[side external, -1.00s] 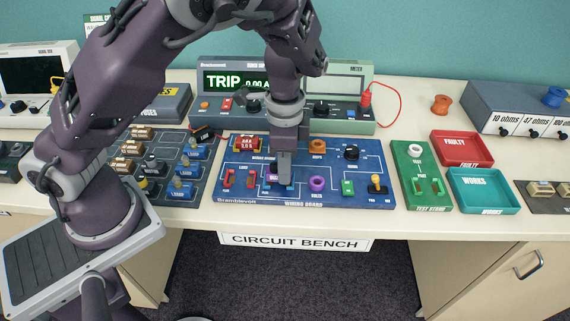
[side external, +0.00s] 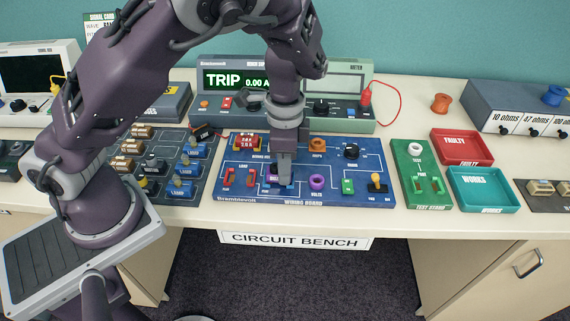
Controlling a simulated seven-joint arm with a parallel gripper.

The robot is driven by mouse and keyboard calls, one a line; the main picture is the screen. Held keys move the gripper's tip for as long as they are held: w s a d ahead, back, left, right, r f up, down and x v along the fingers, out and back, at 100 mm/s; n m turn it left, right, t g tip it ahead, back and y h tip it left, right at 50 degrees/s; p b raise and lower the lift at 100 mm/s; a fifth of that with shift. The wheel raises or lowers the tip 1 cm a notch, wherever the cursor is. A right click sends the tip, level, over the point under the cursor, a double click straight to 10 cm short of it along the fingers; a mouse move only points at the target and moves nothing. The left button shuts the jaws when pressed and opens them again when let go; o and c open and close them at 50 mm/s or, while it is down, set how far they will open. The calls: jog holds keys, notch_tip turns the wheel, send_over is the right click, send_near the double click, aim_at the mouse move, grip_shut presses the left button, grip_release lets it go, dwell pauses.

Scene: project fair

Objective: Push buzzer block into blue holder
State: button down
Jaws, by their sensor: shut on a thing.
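My gripper (side external: 284,182) points straight down over the lower middle of the blue wiring board (side external: 335,196). Its fingers are shut on the small dark purple buzzer block (side external: 273,179), of which only a labelled part shows to the left of the fingers. The block is low, at about the board's surface. The fingers hide most of it and the holder beneath it, so I cannot tell whether it is seated in the blue holder.
On the board, red clips (side external: 228,178) lie left of my gripper and a purple ring (side external: 317,183) lies close on its right. A dark board with several parts (side external: 182,188) stands left. A green test stand (side external: 416,190) and red (side external: 462,148) and teal trays (side external: 484,189) stand right.

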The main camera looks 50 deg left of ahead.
jog(key=shift+f, duration=0.2)
jog(key=c, duration=1.1)
grip_release()
jog(key=shift+o, duration=0.2)
jog(key=o, duration=0.5)
jog(key=shift+r, duration=4)
